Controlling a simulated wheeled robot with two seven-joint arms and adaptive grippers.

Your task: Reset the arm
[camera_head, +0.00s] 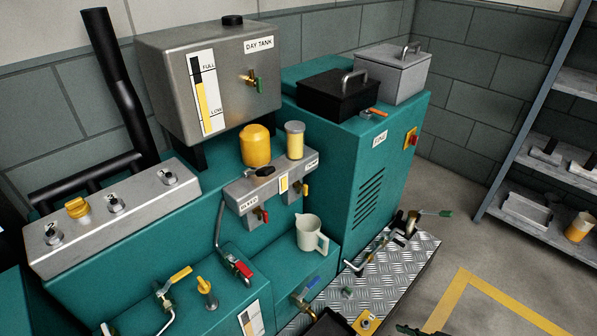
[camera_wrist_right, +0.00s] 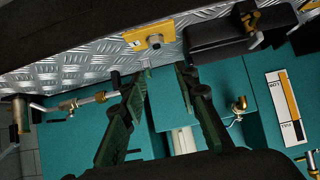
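My right gripper (camera_wrist_right: 160,74) shows in the right wrist view with its two dark green fingers apart. I see nothing clamped between them. Teal machine surfaces and a pale upright shape (camera_wrist_right: 183,140) show behind the gap; what the pale shape is I cannot tell. In the head view only a small dark green piece shows at the bottom edge, perhaps part of this gripper. My left gripper is in neither view.
The teal machine (camera_head: 360,190) carries the day tank (camera_head: 220,80), a yellow cup (camera_head: 256,145), a black box (camera_head: 338,95), a grey lidded box (camera_head: 392,72) and a white jug (camera_head: 311,234). Valves and levers stick out in front. Shelves (camera_head: 545,140) stand right; the floor there is clear.

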